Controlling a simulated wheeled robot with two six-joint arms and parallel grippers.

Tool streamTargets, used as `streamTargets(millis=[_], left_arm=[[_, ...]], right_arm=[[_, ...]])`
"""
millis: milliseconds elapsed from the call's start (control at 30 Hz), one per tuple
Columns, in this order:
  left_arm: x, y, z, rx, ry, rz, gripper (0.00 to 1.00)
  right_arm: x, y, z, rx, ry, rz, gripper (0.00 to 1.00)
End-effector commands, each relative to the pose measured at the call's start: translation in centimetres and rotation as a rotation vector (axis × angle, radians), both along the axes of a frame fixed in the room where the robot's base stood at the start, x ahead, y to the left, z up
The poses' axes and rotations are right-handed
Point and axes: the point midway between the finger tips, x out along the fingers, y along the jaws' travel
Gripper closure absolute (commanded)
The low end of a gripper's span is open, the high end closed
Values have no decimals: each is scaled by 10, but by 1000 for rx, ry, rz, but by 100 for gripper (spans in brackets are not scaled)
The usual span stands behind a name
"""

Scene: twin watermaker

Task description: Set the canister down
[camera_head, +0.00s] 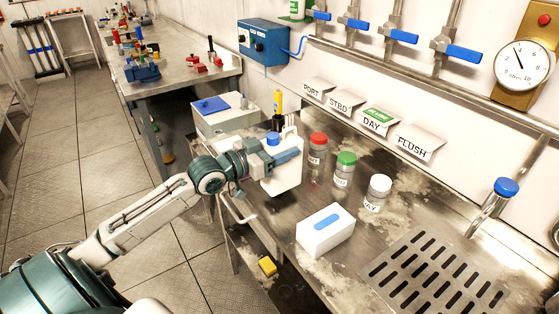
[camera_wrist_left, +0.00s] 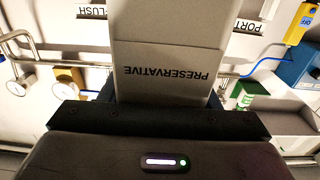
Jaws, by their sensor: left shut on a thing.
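The white canister (camera_head: 286,178) with a blue cap is at the left end of the steel bench (camera_head: 385,225) in the head view. My left gripper (camera_head: 284,155) is shut on its upper part, under the cap. In the left wrist view the canister (camera_wrist_left: 165,45) fills the top middle, with the word PRESERVATIVE upside down on it. The canister looks about upright. I cannot tell whether its base touches the bench or hangs just above it. My right gripper is not in view.
Bottles with red (camera_head: 318,148), green (camera_head: 344,168) and white caps (camera_head: 378,192) stand right of the canister. A white box with a blue patch (camera_head: 325,231) lies in front. A slotted drain (camera_head: 435,275) and tap (camera_head: 490,208) are at right. A white case (camera_head: 222,115) stands behind.

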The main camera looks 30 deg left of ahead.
Motion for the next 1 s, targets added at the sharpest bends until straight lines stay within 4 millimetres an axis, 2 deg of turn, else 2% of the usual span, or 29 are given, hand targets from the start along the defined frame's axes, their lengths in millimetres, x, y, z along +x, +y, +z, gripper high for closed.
streamTargets(millis=[33,100,200,600,633,700,733,1000], left_arm=[[0,1,-11,-4,5,3,100],[0,1,-20,-4,5,2,100],[0,0,-27,-1,3,2,100],[0,1,-30,-1,1,2,100],[0,1,-32,0,5,3,42],[0,1,-31,0,6,3,28],[0,1,-31,0,6,3,22],[0,1,-31,0,6,3,22]], right_arm=[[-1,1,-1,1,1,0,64],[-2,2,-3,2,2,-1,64],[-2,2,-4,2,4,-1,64],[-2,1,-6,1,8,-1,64],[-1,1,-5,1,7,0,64],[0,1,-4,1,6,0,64],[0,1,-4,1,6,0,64],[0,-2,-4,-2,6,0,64]])
